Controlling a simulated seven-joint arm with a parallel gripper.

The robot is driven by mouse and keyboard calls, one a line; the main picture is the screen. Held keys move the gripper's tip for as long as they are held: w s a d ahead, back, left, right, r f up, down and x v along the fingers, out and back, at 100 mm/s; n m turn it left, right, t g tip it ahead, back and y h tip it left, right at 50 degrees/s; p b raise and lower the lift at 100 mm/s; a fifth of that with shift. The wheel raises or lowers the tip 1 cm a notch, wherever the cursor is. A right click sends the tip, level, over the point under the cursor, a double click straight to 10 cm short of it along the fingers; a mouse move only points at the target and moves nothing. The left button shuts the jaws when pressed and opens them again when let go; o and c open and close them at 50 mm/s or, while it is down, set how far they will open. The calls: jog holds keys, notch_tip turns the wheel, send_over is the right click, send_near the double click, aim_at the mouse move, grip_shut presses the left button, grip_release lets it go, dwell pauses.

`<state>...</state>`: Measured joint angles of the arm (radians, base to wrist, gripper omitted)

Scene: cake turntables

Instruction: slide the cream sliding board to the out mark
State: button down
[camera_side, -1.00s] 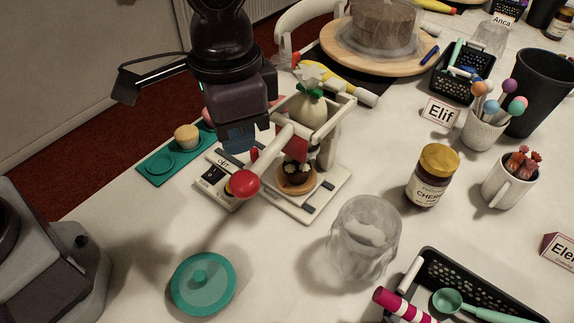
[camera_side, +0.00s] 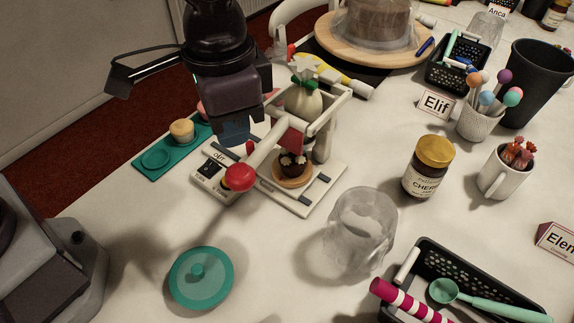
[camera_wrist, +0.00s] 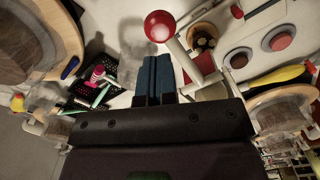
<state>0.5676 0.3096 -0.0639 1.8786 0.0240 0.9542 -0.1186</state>
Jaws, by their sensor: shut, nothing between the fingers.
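A cream press-like device (camera_side: 213,156) stands on the table with a dark switch panel, a lever ending in a red ball (camera_side: 239,177), and a frame holding a pale bag. A cream board (camera_side: 318,190) with dark strips lies at its base and carries a chocolate cupcake (camera_side: 291,164) on a round wooden disc. I cannot make out an out mark. My gripper (camera_side: 236,139) is shut and empty, above the device's left part, behind the red ball. In the wrist view my blue fingers (camera_wrist: 153,60) are together, the red ball (camera_wrist: 160,26) beyond their tips, the cupcake (camera_wrist: 203,41) to the right.
A teal tray (camera_side: 157,160) with a small cake is at left. A teal round lid (camera_side: 201,279) lies in front. A clear tumbler (camera_side: 360,230), a cherry jar (camera_side: 428,168) and a black basket (camera_side: 480,275) stand at right. The table between lid and tumbler is clear.

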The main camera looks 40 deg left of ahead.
jog(key=c, duration=1.6)
grip_release()
jog(key=o, duration=0.6)
jog(key=shift+n+g, duration=0.4)
jog(key=shift+g, duration=0.1)
jog(key=w+a+f, duration=0.2)
jog(key=a, duration=0.1)
jog(key=w+a+f, duration=0.2)
jog(key=w+f, duration=0.1)
jog(key=shift+a, duration=0.4)
jog(key=shift+c, duration=0.2)
jog(key=w+a+f+m, duration=0.1)
jog(key=w+f+m, duration=0.1)
jog(key=m, duration=0.1)
jog(key=w+a+f+m, duration=0.2)
jog(key=w+m, duration=0.1)
jog(key=w+a+f+m, duration=0.1)
jog(key=w+a+m, duration=0.1)
jog(key=m, duration=0.1)
jog(key=shift+w+a+f+m+t, duration=0.2)
jog(key=shift+a+f+m+t, duration=0.1)
jog(key=shift+f+m, duration=0.1)
jog(key=shift+w+d+r+m, duration=0.15)
jog(key=shift+w+m, duration=0.1)
jog(key=shift+m, duration=1.25)
notch_tip(320, 180, down, 10)
jog(key=shift+r, duration=0.2)
jog(key=c, duration=0.8)
jog(key=shift+o, duration=0.2)
